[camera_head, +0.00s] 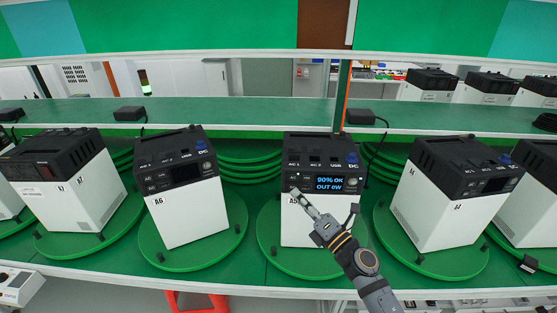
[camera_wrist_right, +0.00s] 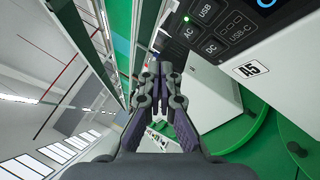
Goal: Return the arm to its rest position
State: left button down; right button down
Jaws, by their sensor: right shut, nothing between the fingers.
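My right arm comes in from the lower right in the head view. My right gripper (camera_head: 298,194) is shut and empty in front of the middle power unit (camera_head: 299,232), which is labelled A5. Whether the fingertips touch the unit cannot be told. The unit is white with a black top, and its lit screen (camera_head: 329,183) reads "80% OK, OUT 0W". In the right wrist view the shut gripper (camera_wrist_right: 162,72) points past the unit's front panel (camera_wrist_right: 225,32), where a green light shows by the AC button. My left gripper is not in view.
The A5 unit stands on a green turntable (camera_head: 268,239). Another unit (camera_head: 188,213), labelled A6, stands to its left, and one (camera_head: 436,212) stands to its right, each on a turntable. A green shelf (camera_head: 230,112) runs behind them. Free room lies in front of the table edge.

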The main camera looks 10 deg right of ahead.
jog(key=s+d+f+m+g+h, duration=0.2)
jog(key=s+d+f+m+h, duration=0.15)
jog(key=d+m+h, duration=0.55)
jog(key=s+d+f+m+g+h, duration=0.25)
jog(key=d+f+m+h, duration=0.2)
jog(key=m, duration=0.75)
jog(key=s+a+f+m+g+y, duration=0.2)
jog(key=s+a+f+m+g, duration=0.25)
jog(key=s, duration=0.45)
jog(key=s+a+f+m+g+y, duration=0.2)
jog(key=s+a+f+g, duration=0.1)
jog(key=s+f+g, duration=0.5)
jog(key=s+d+f+b, duration=0.1)
jog(key=s+f, duration=0.1)
jog(key=f, duration=1.1)
jog(key=s+d+f, duration=0.2)
jog(key=f, duration=1.1)
jog(key=s+f+b, duration=0.1)
jog(key=s+f, duration=1.7)
jog(key=shift+s+d+f+g+b, duration=0.3)
jog(key=shift+s+d+f, duration=0.05)
jog(key=shift+s+d, duration=0.05)
